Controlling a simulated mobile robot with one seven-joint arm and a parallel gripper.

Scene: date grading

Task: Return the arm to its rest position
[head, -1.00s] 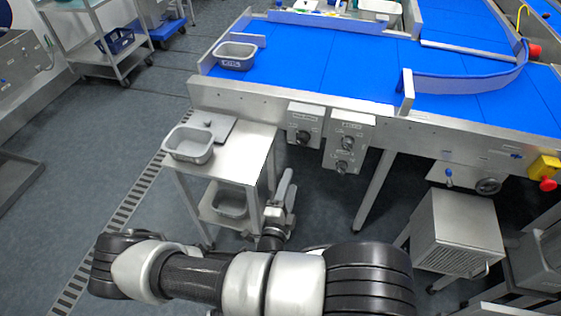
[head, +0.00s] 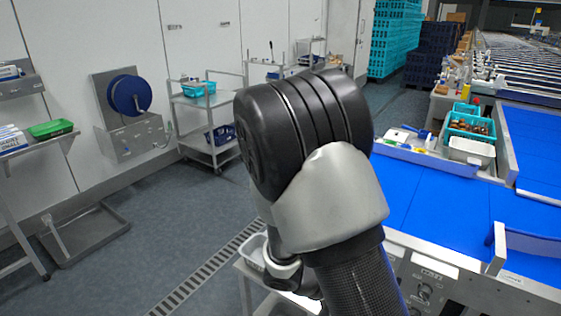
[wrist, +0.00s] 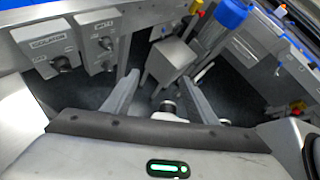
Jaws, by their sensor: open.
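My gripper (wrist: 158,82) shows in the wrist view with its two fingers spread apart and nothing between them. Beyond the fingers are a steel box, the dark floor and a conveyor side with control boxes. In the head view my raised arm fills the middle and hides part of the scene. My gripper does not show clearly there.
The blue conveyor (head: 450,212) lies right of my arm, with its control box (head: 425,285) below. A small steel table with a grey tub (head: 254,252) is partly hidden behind my arm. A trolley (head: 207,112) stands behind.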

